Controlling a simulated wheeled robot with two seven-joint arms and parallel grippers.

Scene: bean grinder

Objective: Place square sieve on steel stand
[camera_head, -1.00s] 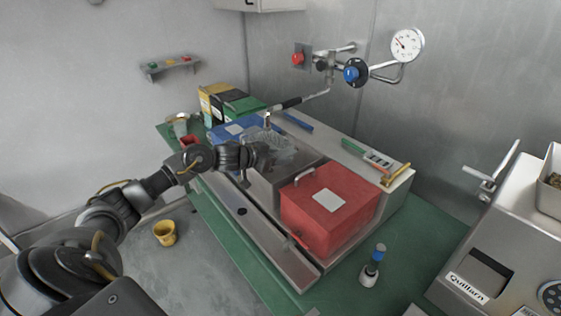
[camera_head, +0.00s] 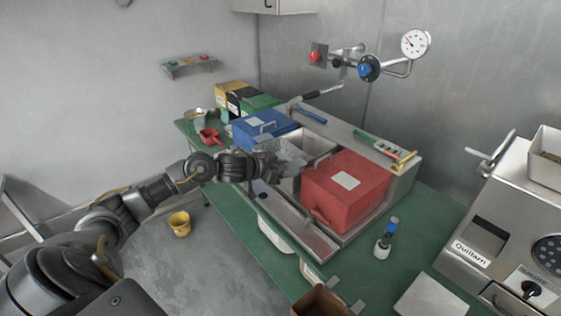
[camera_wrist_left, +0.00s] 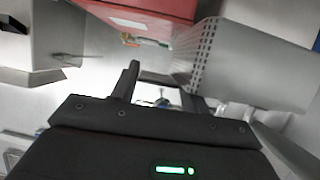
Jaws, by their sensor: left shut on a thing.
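My left gripper (camera_head: 278,166) is over the front part of the steel machine, between the blue and red boxes. It is shut on a grey, partly see-through metal piece (camera_head: 291,152), which I take to be the square sieve. In the left wrist view, a perforated metal wall (camera_wrist_left: 250,62) rises beyond the gripper's fingers (camera_wrist_left: 160,92); the grip itself is hard to see there. The sieve's far side merges with the steel bin behind it. I cannot tell which thing is the steel stand. My right gripper is out of view.
The red box (camera_head: 345,190) stands close right of the gripper, the blue box (camera_head: 262,126) behind left. A small blue-capped bottle (camera_head: 385,241), a pale flat block (camera_head: 430,298) and an open brown box (camera_head: 320,301) are on the green table (camera_head: 430,225). The grinder (camera_head: 500,240) is at right.

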